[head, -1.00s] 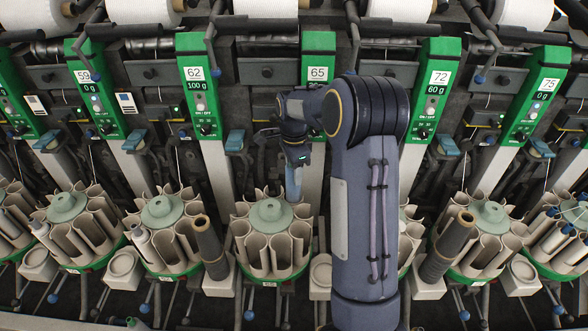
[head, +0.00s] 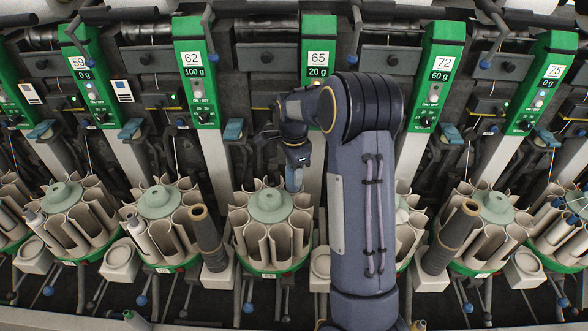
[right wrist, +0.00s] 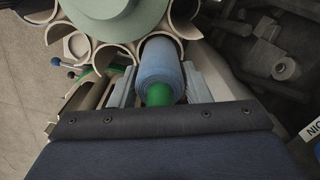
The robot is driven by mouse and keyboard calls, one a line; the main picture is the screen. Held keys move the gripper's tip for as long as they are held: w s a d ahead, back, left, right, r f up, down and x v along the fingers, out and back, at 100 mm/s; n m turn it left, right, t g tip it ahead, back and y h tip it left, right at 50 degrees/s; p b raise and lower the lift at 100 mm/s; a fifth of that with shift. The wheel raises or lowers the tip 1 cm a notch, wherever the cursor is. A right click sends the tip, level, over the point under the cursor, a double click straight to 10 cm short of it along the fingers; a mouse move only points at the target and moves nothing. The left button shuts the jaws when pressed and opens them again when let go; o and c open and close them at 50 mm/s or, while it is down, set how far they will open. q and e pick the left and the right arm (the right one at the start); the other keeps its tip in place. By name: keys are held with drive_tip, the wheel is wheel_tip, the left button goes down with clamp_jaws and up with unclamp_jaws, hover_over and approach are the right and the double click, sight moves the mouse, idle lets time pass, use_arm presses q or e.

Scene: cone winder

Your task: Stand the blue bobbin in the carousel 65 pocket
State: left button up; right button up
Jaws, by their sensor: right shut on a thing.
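The blue bobbin (right wrist: 160,66), with a green tip (right wrist: 160,94), is between the two fingers of my right gripper (right wrist: 160,88), which is shut on it. In the head view the blue bobbin (head: 294,180) hangs upright at the back right rim of the carousel 65 (head: 270,232). Its lower end is hidden behind the rim and appears to be within a pocket mouth; how deep I cannot tell. In the head view my right gripper (head: 297,160) is above that rim. My left gripper is not in view.
The green 65 panel (head: 318,62) stands behind. Neighbouring carousels stand left (head: 165,228) and right (head: 490,235), holding some bobbins. Dark tubes stand at the left (head: 208,238) and right (head: 450,238). My right arm covers the space right of carousel 65.

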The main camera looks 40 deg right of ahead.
drive_tip(key=shift+f+b, duration=1)
drive_tip(key=shift+f, duration=0.7)
drive_tip(key=o, duration=1)
drive_tip(key=shift+c, duration=0.2)
wheel_tip(320, 180, up, 7)
drive_tip(key=shift+r, duration=0.45)
